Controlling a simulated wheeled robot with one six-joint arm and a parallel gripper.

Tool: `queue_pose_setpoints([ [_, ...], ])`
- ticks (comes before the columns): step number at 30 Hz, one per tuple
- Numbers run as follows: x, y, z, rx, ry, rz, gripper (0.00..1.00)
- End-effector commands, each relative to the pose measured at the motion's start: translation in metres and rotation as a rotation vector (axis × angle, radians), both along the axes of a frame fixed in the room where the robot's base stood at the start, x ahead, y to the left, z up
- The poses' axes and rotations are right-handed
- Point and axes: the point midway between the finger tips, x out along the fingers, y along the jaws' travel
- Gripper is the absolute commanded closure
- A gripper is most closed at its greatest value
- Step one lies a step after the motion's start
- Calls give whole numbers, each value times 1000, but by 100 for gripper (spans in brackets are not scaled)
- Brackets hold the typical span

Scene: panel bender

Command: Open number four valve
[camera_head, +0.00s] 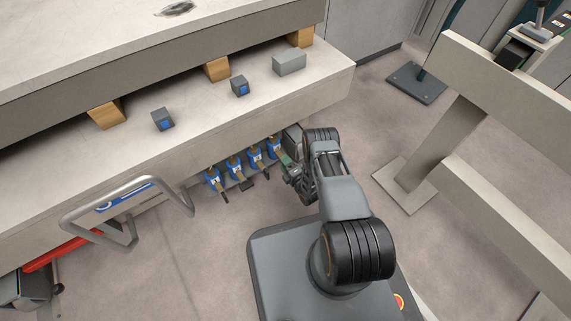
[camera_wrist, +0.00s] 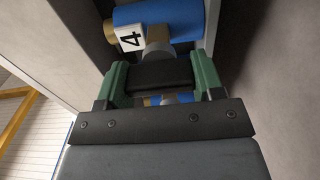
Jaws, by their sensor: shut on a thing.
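In the wrist view, the number four valve (camera_wrist: 182,17) has a blue body, a brass end and a white label with a black 4. Its dark handle (camera_wrist: 163,72) lies between the green fingers of my gripper (camera_wrist: 162,80), which are shut on it. In the head view, a row of several blue valves with brass parts and dark handles, including one blue valve (camera_head: 254,157), sits under the edge of the machine bench. My gripper (camera_head: 289,166) is at the right end of this row, partly hidden by my arm. Labels there are too small to read.
The pale bench (camera_head: 110,160) overhangs the valves and carries small grey and blue blocks. A grey tubular handle (camera_head: 125,185) sticks out at left. A beige slatted frame (camera_head: 455,120) stands close at right. Floor is clear between.

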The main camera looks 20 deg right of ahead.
Motion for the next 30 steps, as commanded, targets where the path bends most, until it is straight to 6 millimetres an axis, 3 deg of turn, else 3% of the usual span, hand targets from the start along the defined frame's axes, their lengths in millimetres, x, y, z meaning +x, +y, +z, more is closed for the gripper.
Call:
queue_pose_setpoints([
  [12,-2,-1,-2,-6,3,-4,62],
  [13,-2,-1,-2,-6,3,-4,37],
  [20,-1,0,-1,-7,1,-1,15],
  [30,-2,0,0,-6,-1,1,13],
])
